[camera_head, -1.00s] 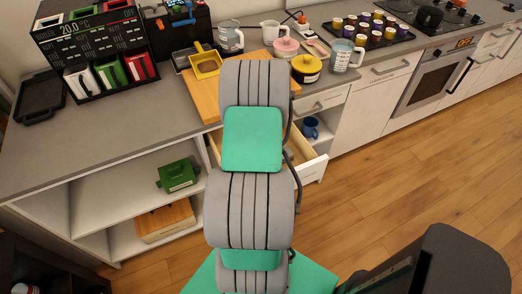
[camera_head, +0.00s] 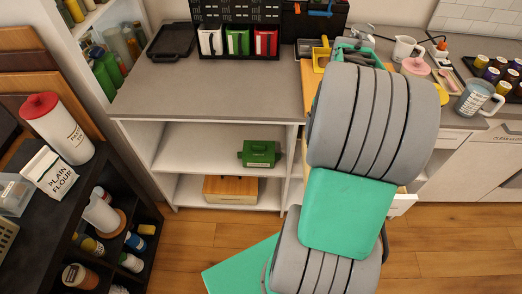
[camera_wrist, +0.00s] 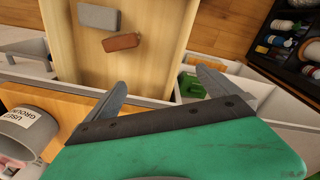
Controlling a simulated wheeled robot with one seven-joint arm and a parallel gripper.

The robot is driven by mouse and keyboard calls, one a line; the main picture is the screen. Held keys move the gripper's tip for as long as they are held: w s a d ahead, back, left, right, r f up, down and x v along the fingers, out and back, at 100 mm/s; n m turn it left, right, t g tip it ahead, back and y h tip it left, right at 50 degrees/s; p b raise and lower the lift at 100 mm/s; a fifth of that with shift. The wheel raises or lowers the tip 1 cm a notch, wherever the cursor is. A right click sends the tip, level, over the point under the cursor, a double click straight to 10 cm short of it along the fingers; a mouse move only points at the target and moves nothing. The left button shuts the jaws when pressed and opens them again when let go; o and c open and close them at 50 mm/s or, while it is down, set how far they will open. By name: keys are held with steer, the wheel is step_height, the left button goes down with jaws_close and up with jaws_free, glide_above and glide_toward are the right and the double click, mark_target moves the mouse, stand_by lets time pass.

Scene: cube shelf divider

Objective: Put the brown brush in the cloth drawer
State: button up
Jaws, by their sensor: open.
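An open drawer with a pale wooden floor (camera_wrist: 150,68) fills the upper middle of the wrist view. A small brown block-like thing, apparently the brown brush (camera_wrist: 122,41), lies in it beside a grey block, possibly a cloth or sponge (camera_wrist: 99,18). The two are close but look apart. My gripper (camera_wrist: 161,78) is open and empty, its fingers spread over the near end of the drawer, short of the brown thing. In the head view my arm hides most of the drawer; a white corner (camera_head: 403,203) shows at its right.
A dark shelf unit with a flour bag (camera_head: 50,172) stands at far left. A grey pot or mug (camera_wrist: 28,128) is near my gripper's left side.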

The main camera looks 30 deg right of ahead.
steer(key=w+a+r+n+t, duration=0.1)
steer(key=w+a+r, duration=0.1)
steer(key=a, duration=0.7)
steer(key=w+a+r+t, duration=0.1)
steer(key=a+r, duration=0.2)
steer(key=a, duration=0.5)
steer(key=s+a+t, duration=0.1)
steer(key=s+a, duration=0.3)
steer(key=a, duration=0.8)
steer(key=shift+s+a+y, duration=0.15)
steer(key=shift+a+y, duration=0.1)
steer(key=shift+y, duration=0.05)
steer(key=shift+c, duration=0.2)
